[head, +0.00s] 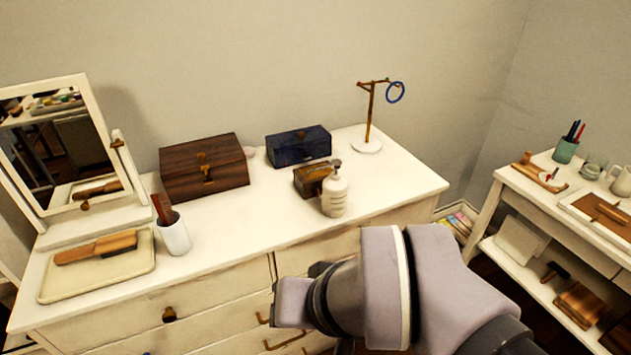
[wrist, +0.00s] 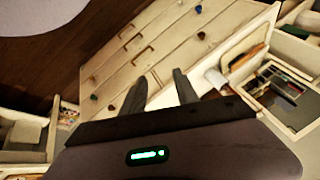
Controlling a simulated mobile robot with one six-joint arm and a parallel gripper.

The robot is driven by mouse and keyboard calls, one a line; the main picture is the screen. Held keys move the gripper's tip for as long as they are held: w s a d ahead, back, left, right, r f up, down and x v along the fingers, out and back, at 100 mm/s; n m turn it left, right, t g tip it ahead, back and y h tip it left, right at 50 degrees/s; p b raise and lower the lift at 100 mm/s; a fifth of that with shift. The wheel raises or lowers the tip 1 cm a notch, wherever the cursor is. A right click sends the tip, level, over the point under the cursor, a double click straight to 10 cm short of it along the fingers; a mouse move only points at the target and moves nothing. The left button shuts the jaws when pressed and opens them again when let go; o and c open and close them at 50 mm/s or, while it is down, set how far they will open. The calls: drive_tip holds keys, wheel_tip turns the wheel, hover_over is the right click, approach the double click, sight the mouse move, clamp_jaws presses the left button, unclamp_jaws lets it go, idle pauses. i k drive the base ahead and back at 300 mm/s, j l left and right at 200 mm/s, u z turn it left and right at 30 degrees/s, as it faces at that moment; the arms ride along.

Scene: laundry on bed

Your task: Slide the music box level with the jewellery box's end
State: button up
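A small brown box with brass-coloured fittings (head: 308,181), which looks like the music box, sits on the white dresser top behind a cream pump bottle that hides part of its right side. A larger dark brown wooden chest with a brass clasp (head: 204,170) stands to its left. A dark blue box (head: 298,146) stands just behind the small box. I cannot tell for sure which of these two is the jewellery box. My gripper (head: 290,302) is in front of the dresser, apart from the boxes. In the wrist view its two fingers (wrist: 160,88) are spread and empty.
The cream pump bottle (head: 334,196) stands at the small box's front right. A ring stand (head: 368,146) is behind, to the right. A white cup (head: 174,236), a tray with a brush (head: 140,265) and a mirror (head: 136,190) occupy the left. The dresser's front middle is clear.

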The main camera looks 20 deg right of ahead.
sight(305, 184)
drive_tip(key=i+l+z, duration=0.2)
drive_tip(key=i+z, duration=0.2)
drive_tip(key=i+l+z, duration=0.1)
drive_tip(key=i+z, duration=0.5)
drive_tip(key=z, duration=0.15)
